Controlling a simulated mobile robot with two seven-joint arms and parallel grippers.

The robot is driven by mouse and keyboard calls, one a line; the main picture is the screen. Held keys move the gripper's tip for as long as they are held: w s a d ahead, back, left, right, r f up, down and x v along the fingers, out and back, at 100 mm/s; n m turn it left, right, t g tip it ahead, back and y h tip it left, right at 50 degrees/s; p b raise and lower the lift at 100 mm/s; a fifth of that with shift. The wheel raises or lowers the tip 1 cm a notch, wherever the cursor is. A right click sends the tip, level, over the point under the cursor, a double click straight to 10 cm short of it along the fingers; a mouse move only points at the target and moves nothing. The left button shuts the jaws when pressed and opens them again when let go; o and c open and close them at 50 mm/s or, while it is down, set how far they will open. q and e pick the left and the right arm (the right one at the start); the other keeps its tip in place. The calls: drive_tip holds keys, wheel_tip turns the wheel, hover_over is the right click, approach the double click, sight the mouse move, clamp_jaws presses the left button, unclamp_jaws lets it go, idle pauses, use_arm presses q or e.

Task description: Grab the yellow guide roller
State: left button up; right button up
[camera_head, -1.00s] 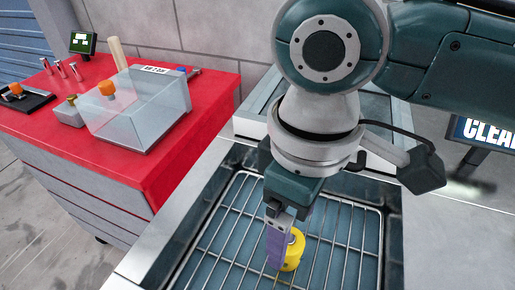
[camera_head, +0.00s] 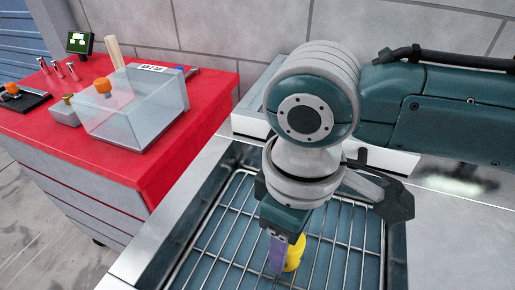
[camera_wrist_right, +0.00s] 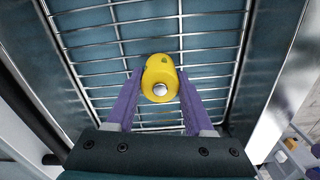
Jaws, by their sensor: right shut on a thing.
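The yellow guide roller (camera_head: 294,254) is at the wire rack in the metal basin, partly hidden behind my right gripper in the head view. In the right wrist view the roller (camera_wrist_right: 160,78) sits between the tips of the two purple fingers, with a silver pin end facing the camera. My right gripper (camera_head: 277,256) points down and is shut on the roller. Whether the roller still touches the rack is hard to tell. My left gripper is not in view.
The wire rack (camera_head: 225,245) lies inside the steel basin (camera_head: 181,245). To the left stands a red-topped cabinet (camera_head: 120,165) with a clear box (camera_head: 140,112), an orange knob piece and small tools. A wall runs behind.

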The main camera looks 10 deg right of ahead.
clamp_jaws()
idle(0.3)
